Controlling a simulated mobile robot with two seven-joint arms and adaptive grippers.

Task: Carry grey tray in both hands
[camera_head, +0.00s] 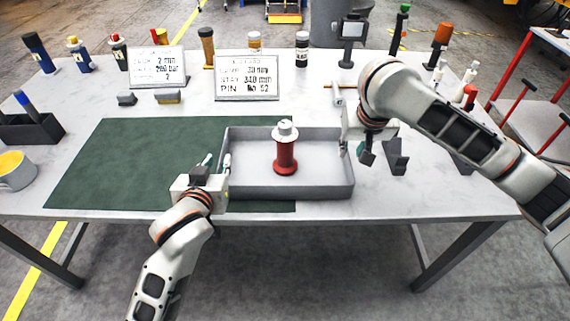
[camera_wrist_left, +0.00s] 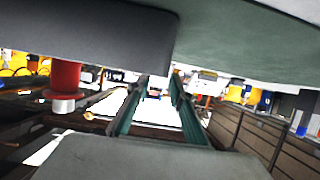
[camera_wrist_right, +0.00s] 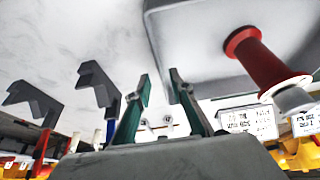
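The grey tray (camera_head: 322,191) is a shallow rectangular box on the table, partly over the green mat. A red spool-shaped casting (camera_head: 285,158) with a pale top stands upright inside it. My left gripper (camera_head: 217,163) is at the tray's left wall, fingers apart. In the left wrist view the tray (camera_wrist_left: 80,38) lies beside the parted fingers (camera_wrist_left: 160,85). My right gripper (camera_head: 355,153) is at the tray's right wall, fingers apart. The tray (camera_wrist_right: 185,40) also shows beyond its fingers (camera_wrist_right: 160,80) in the right wrist view. I cannot tell whether either gripper touches the rim.
The green mat (camera_head: 110,165) covers the left of the table. Two signs (camera_head: 157,67) (camera_head: 246,77) and several bottles stand behind. Dark angled blocks (camera_head: 396,157) stand right of the tray. A cup (camera_head: 14,171) and a dark holder (camera_head: 35,130) are at the left.

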